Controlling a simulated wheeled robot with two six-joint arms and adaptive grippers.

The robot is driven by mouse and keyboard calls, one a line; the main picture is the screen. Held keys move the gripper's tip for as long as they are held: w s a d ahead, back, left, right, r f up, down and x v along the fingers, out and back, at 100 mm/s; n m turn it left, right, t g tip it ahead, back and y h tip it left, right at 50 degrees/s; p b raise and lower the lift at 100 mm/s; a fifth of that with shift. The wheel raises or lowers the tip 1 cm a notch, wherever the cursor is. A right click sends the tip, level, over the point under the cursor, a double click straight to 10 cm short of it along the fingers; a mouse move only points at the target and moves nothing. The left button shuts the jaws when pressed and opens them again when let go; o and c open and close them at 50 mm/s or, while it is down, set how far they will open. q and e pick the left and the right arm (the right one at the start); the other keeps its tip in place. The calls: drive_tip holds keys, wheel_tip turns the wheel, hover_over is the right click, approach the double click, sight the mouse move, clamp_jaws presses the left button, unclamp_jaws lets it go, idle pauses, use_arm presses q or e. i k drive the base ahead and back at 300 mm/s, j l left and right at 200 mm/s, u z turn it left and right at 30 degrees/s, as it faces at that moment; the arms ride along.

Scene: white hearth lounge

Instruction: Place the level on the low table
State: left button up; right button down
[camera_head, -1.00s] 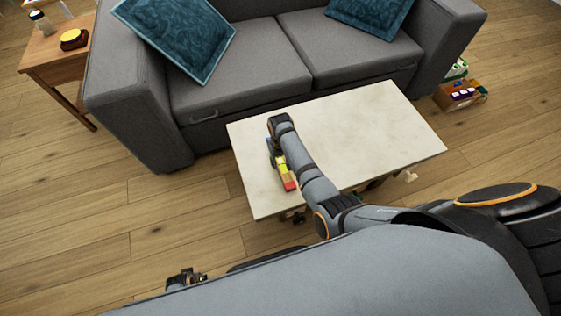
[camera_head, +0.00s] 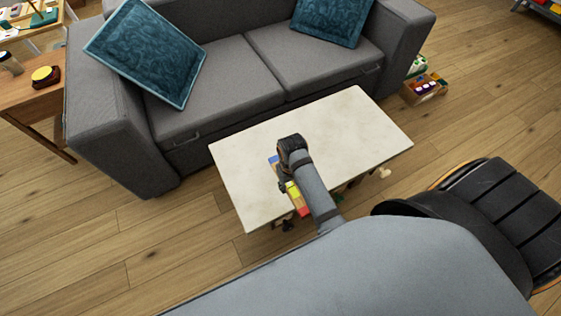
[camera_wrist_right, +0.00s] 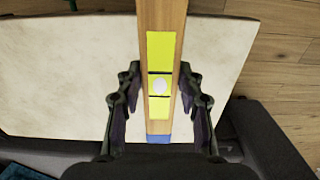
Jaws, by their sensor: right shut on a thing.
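The level is a wooden bar with yellow patches, a blue end and a red end. In the head view the level (camera_head: 292,190) shows partly beside my right arm, across the front part of the pale low table (camera_head: 345,115). My right gripper (camera_head: 284,186) is shut on it. In the right wrist view the level (camera_wrist_right: 161,52) runs upright between the two fingers of my right gripper (camera_wrist_right: 159,80), with the pale table top (camera_wrist_right: 70,70) behind it. Whether the level touches the table cannot be told. My left gripper is not in view.
A grey sofa (camera_head: 215,85) with teal cushions stands behind the table. A wooden side table (camera_head: 45,100) is at the left and a box of small items (camera_head: 425,88) is on the floor at the right. The table top is otherwise bare.

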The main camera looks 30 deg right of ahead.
sight(327, 164)
drive_tip(key=z, duration=1.15)
drive_tip(key=i+j, duration=0.4)
drive_tip(key=j+z, duration=0.05)
drive_tip(key=j, duration=0.05)
